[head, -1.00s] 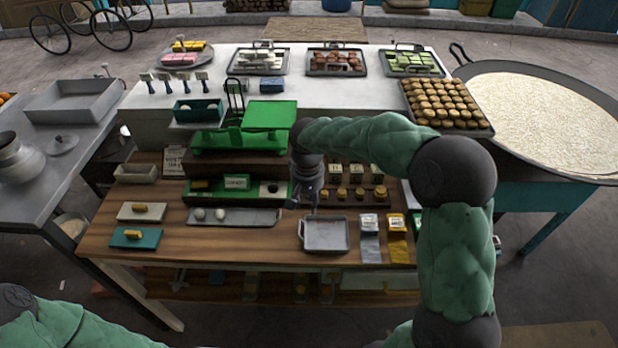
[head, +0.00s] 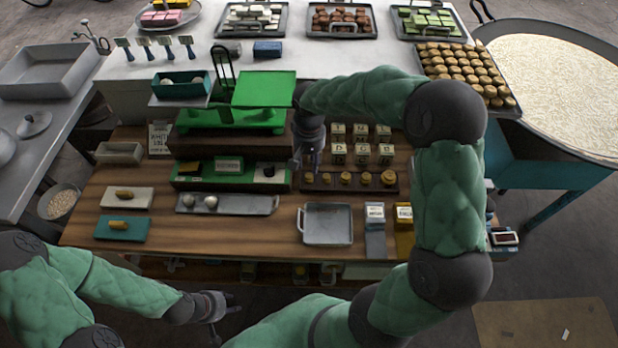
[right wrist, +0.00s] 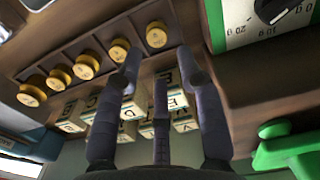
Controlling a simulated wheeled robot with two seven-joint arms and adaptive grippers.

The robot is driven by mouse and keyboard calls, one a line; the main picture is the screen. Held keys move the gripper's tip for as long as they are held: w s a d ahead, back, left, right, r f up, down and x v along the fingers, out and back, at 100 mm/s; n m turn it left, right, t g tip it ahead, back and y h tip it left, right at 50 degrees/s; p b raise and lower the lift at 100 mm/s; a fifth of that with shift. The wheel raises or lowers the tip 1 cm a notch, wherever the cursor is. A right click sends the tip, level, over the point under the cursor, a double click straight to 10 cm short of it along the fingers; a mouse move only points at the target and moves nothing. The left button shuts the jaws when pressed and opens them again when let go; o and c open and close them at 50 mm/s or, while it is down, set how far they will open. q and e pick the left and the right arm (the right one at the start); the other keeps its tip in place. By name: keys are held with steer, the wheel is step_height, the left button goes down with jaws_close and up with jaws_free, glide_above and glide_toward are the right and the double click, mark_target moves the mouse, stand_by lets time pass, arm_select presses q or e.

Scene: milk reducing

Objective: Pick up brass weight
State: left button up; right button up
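Several brass weights (head: 346,179) stand in a row on a dark wooden holder (head: 350,188) near the middle of the table. The row crosses the upper left of the right wrist view, with one brass weight (right wrist: 155,36) nearest my fingers. My right gripper (head: 308,163) hangs over the left end of the holder, partly covering that end. In the right wrist view my right gripper (right wrist: 160,65) has its fingers spread with nothing held between them. My left gripper (head: 227,313) is low in front of the table, empty, with its fingers apart.
Lettered blocks (head: 360,142) stand behind the weights. A green scale (head: 228,118) and a green box with a dial (head: 228,168) are to the left.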

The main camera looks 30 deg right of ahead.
mark_target(309, 175)
steer(key=f, duration=0.3)
steer(key=s+f+b, duration=0.1)
steer(key=shift+a+f, duration=0.25)
steer(key=shift+a, duration=0.05)
steer(key=shift+w+f, duration=0.1)
steer(key=shift+f, duration=0.3)
jaws_close()
